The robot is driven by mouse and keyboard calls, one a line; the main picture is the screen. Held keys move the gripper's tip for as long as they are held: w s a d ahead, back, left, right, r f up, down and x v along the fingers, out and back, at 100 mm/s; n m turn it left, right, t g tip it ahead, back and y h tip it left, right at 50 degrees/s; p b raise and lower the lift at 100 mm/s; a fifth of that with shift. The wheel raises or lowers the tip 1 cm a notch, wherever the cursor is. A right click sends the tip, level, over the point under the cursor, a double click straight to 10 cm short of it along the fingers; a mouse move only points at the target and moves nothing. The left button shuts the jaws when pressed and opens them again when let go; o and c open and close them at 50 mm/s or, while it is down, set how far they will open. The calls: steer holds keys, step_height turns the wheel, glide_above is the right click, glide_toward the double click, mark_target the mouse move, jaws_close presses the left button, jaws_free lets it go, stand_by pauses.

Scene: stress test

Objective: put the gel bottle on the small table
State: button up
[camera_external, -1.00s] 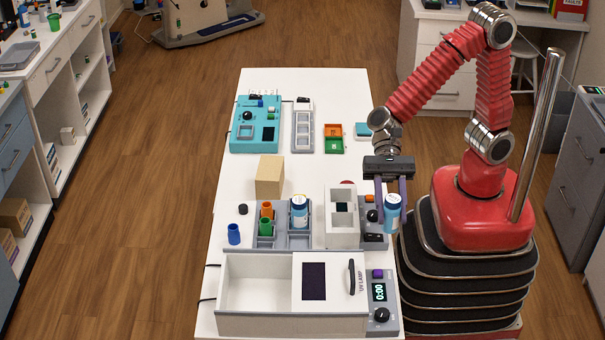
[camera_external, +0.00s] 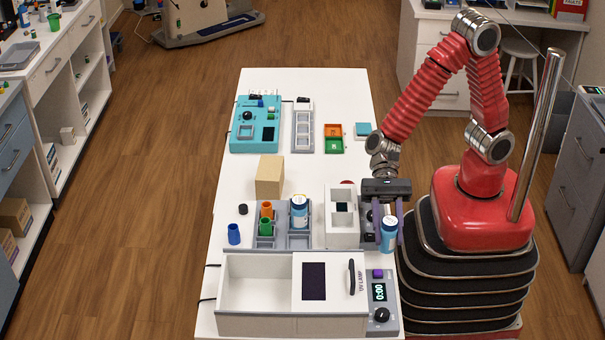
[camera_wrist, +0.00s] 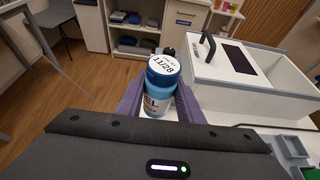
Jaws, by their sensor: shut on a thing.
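The gel bottle (camera_external: 389,235) is blue with a white label and a white-topped lid. My gripper (camera_external: 388,228) is shut on it at the right edge of the white table (camera_external: 330,90), beside the small white device with two openings. In the wrist view the gel bottle (camera_wrist: 161,88) stands between the purple fingers, its lid facing the camera, with part of its label showing. Its underside is hidden there. I cannot tell which piece of furniture is the small table.
A second blue bottle (camera_external: 299,211) stands in a grey rack beside orange and green cups. A UV lamp box (camera_external: 255,285) with a black handle fills the near end. A cardboard-coloured block (camera_external: 269,176) stands at centre.

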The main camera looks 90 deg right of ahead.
mark_target(387, 248)
steer(key=shift+f, duration=0.65)
steer(key=shift+f, duration=0.1)
steer(key=shift+f, duration=1.95)
steer(key=shift+f, duration=0.15)
steer(key=o, duration=1.1)
steer(key=v, duration=1.2)
